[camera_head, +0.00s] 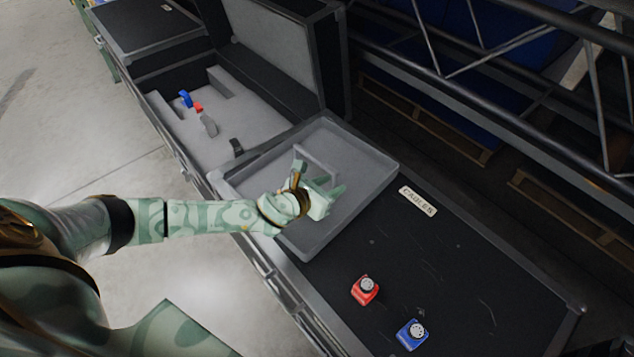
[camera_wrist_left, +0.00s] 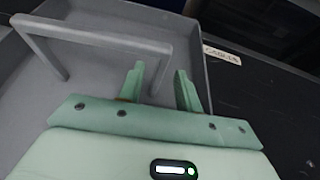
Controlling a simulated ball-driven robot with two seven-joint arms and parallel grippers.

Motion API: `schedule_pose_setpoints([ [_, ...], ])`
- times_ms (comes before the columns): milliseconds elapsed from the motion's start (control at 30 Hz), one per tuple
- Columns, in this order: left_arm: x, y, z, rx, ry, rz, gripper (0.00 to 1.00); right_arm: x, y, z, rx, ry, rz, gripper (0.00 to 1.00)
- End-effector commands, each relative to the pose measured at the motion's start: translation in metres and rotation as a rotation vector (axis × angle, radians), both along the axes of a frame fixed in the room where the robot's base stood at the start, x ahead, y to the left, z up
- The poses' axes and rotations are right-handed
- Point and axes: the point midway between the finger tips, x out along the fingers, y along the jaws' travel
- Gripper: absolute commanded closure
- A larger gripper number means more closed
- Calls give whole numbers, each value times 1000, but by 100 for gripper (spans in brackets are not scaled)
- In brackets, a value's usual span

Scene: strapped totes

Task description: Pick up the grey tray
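The grey tray (camera_head: 362,172) is shallow and rectangular, with a raised grey bar handle (camera_head: 318,160) inside it. It sits level on the black case tops, at the end of the open case. My left gripper (camera_head: 322,180) is over the tray, close to the handle. The tray (camera_wrist_left: 80,90) fills the left of that view. My right gripper is not in view.
An open case (camera_head: 175,125) with grey foam holds small blue, red and grey items. A red item (camera_head: 364,291) and a blue item (camera_head: 411,335) stand on the black lid (camera_head: 450,270) near a label (camera_head: 417,201). A metal truss (camera_head: 500,115) runs behind.

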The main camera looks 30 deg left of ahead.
Motion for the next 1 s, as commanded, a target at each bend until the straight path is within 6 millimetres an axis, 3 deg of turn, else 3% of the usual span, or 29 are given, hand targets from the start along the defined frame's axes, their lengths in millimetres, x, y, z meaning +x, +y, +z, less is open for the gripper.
schedule_pose_setpoints([
  [33,8,-2,-12,0,4,0,65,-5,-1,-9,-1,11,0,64],
  [200,22,-6,-14,-1,3,-1,65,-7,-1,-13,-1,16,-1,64],
  [400,23,-5,-11,0,1,0,65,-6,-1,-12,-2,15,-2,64],
  [533,23,-5,-11,0,1,0,99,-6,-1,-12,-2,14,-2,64],
  [1000,23,-5,-5,1,-3,0,100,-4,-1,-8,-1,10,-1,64],
])
